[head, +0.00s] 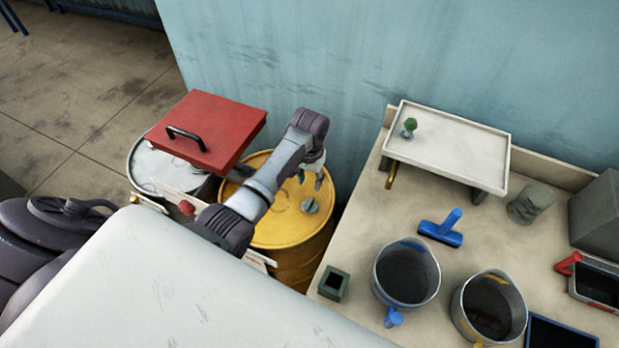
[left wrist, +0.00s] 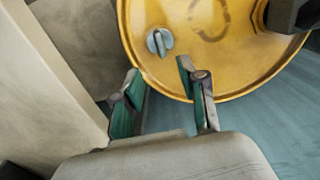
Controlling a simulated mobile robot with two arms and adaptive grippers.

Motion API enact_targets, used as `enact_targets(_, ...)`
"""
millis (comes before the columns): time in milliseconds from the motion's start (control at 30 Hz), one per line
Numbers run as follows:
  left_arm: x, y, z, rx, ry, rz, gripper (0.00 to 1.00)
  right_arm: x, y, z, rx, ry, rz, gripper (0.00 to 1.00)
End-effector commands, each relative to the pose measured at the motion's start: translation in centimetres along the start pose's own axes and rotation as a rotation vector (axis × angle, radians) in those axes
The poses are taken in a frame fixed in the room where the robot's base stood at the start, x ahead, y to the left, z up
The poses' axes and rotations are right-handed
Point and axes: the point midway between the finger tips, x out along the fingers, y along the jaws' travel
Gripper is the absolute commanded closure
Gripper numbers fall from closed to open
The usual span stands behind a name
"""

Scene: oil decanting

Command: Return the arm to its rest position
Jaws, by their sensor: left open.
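My left arm (head: 257,190) reaches across the yellow drum (head: 290,262) in the head view. My left gripper (head: 312,178) is over the drum's top, near its far right side. In the left wrist view the left gripper (left wrist: 160,97) has its two green-padded fingers apart with nothing between them. A grey cap (left wrist: 159,42) sits on the drum top, beyond the fingertips and apart from them. The cap also shows in the head view (head: 310,206). My right gripper is not in view.
A red box lid (head: 225,122) with a black handle stands over a white drum (head: 150,165) at left. At right, a bench (head: 365,250) holds two dark-filled jugs (head: 405,275) (head: 490,308), a blue tool (head: 442,232) and a raised white tray (head: 450,140). A blue wall (head: 330,60) stands behind.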

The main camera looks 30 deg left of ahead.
Motion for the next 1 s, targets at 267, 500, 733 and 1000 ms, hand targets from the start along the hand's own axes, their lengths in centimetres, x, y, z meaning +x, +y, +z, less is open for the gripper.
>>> enact_targets(267, -0.3, 0.0, 0.1, 0.000, -0.001, -0.001, 0.58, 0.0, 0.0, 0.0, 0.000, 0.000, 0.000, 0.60)
enact_targets(500, -0.3, 0.0, 0.0, 0.000, -0.001, -0.001, 0.58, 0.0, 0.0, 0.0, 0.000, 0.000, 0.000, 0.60)
enact_targets(733, 0.4, 0.3, 1.7, 0.021, 0.014, -0.006, 0.58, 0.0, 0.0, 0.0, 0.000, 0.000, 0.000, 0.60)
enact_targets(1000, 0.8, 2.1, 11.7, 0.133, 0.118, -0.018, 0.58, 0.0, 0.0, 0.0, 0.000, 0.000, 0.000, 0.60)
